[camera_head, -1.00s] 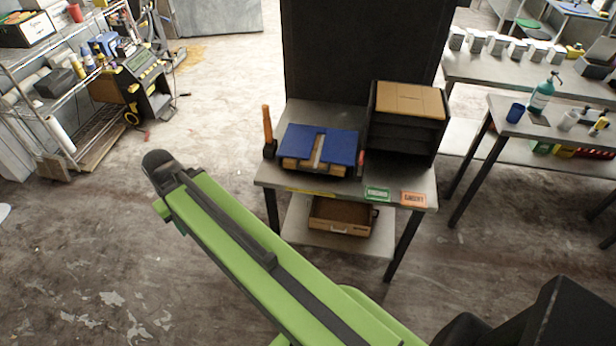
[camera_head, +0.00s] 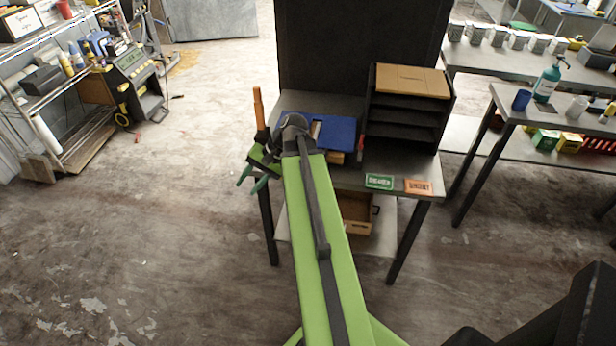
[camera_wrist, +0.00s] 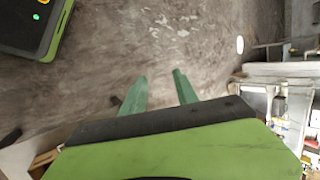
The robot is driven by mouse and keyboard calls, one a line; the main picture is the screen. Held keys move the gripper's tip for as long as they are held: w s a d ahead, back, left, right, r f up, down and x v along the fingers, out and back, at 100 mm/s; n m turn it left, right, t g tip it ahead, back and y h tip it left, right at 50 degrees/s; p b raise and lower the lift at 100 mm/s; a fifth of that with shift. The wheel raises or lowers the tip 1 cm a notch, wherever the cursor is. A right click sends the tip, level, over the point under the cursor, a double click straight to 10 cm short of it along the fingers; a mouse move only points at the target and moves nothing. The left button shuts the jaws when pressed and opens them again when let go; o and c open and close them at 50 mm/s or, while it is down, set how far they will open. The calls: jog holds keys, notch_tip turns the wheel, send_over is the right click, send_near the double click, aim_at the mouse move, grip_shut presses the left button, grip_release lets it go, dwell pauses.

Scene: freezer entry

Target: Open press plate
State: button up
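The press has a blue plate (camera_head: 332,132) lying flat and an upright orange handle (camera_head: 258,108) at its left. It stands on the grey table, and my arm hides its left and front parts. My gripper (camera_head: 250,184) is at the table's left front edge, below and in front of the handle and apart from it. Its two green fingers are spread and empty. In the wrist view the gripper (camera_wrist: 160,74) shows its fingers apart with only bare floor between them.
A black shelf rack (camera_head: 405,115) with a cardboard top stands right of the press. A green card (camera_head: 379,181) and an orange card (camera_head: 418,187) lie at the table's front edge. A cardboard box (camera_head: 357,215) sits on the lower shelf.

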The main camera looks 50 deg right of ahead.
jog(key=s+d+m+t+h+b, duration=0.1)
jog(key=s+d+m+t+b, duration=0.4)
jog(key=d, duration=0.5)
jog(key=s+d+m+t+h+b, duration=0.1)
jog(key=s+d+m+t+b, duration=0.15)
jog(key=s+d, duration=0.55)
jog(key=s+d+m+t+h+b, duration=0.1)
jog(key=s+d+m+t+b, duration=0.4)
jog(key=d, duration=0.6)
jog(key=shift+n+g, duration=0.65)
jog(key=shift+g, duration=0.2)
jog(key=b+x, duration=0.1)
jog(key=x, duration=0.4)
jog(key=b+x, duration=0.1)
jog(key=x, duration=0.5)
jog(key=b+x, duration=0.1)
jog(key=x, duration=0.5)
jog(key=shift+s+a+f, duration=0.1)
jog(key=shift+a+f, duration=0.3)
grip_shut()
